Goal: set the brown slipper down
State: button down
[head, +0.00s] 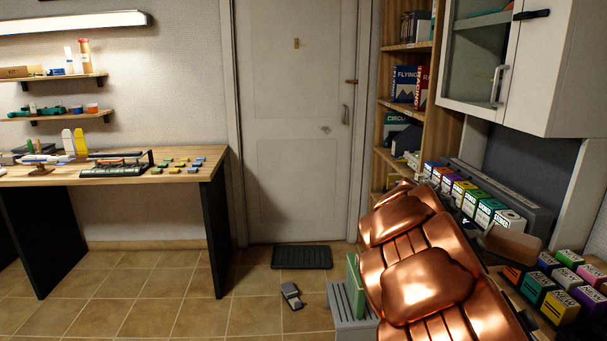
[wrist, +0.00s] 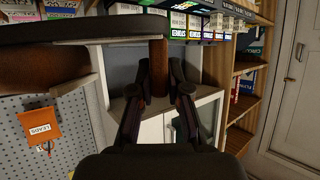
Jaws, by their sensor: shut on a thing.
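The brown slipper (head: 513,245) shows at the right of the head view, just beyond my copper arm, above the counter with the boxes. In the wrist view, my gripper (wrist: 158,96) is shut on a narrow upright brown part of the slipper (wrist: 158,68). A dark, flat, sole-like part spreads to the upper left of that view, with brown below it. In the head view my arm hides most of the gripper. I cannot tell whether the slipper touches anything under it.
Rows of small coloured boxes (head: 565,305) stand on the counter around the slipper. A wall cabinet (head: 560,70) hangs above. A grey slipper-like object (head: 291,296) lies on the tiled floor near a black mat (head: 301,257). A workbench (head: 120,172) stands left; floor between is mostly clear.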

jog(key=s+a+f+n+t+y, duration=0.1)
jog(key=a+f+n+t+y, duration=0.15)
jog(key=a, duration=0.85)
jog(key=s+a+f+n+t+y, duration=0.1)
jog(key=a+f+n+y, duration=0.25)
jog(key=a, duration=0.75)
notch_tip(320, 180, down, 12)
jog(key=b, duration=1.1)
notch_tip(320, 180, up, 22)
jog(key=p, duration=2.2)
notch_tip(320, 180, down, 14)
jog(key=w+n+y, duration=0.2)
jog(key=n+y, duration=0.1)
jog(key=shift+n+t+y, duration=0.3)
jog(key=shift+n+t, duration=0.1)
jog(key=shift+t, duration=0.05)
jog(key=shift+a, duration=0.1)
